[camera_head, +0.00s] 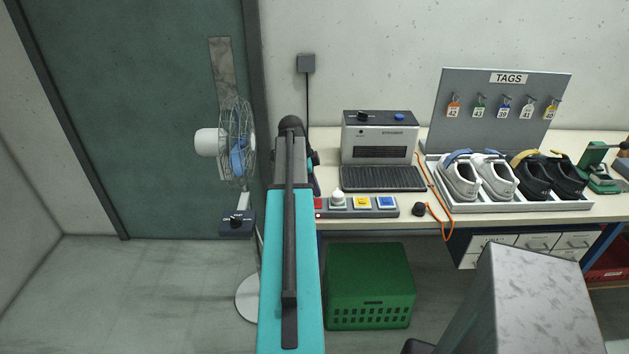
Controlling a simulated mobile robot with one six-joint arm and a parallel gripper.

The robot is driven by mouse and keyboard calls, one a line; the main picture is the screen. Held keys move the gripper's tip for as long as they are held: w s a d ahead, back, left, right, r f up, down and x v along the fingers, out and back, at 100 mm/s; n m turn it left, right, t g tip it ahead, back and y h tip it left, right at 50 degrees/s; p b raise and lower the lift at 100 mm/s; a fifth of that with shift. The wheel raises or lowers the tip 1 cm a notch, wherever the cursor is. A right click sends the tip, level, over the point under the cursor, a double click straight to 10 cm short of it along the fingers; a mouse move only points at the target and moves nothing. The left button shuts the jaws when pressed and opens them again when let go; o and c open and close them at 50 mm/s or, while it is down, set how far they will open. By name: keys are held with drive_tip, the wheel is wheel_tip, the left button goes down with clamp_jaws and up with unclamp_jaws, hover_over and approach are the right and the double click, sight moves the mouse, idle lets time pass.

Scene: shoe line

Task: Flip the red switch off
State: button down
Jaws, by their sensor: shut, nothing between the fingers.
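A grey control panel (350,212) lies along the front edge of the workbench. A small patch of red (318,203) shows at its left end, right beside my arm; it looks like part of the red switch, most of which is hidden behind the arm. Its on or off position cannot be seen. To its right on the panel are a white knob (338,199), a yellow button (362,202) and a blue button (386,202). My arm reaches forward over the left end of the bench. My gripper is hidden behind the arm, so its distance from the switch cannot be told.
A grey machine (380,135) stands behind the panel. A shoe tray (470,207) and a tag board (480,85) are to the right. A caged fan (238,145) stands left of my arm. A green crate (369,285) is on the floor below the bench.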

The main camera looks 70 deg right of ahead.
sight(318, 203)
drive_tip(key=shift+w+d+f+p, duration=0.15)
drive_tip(key=shift+f+p, duration=0.2)
drive_tip(key=shift+f, duration=0.8)
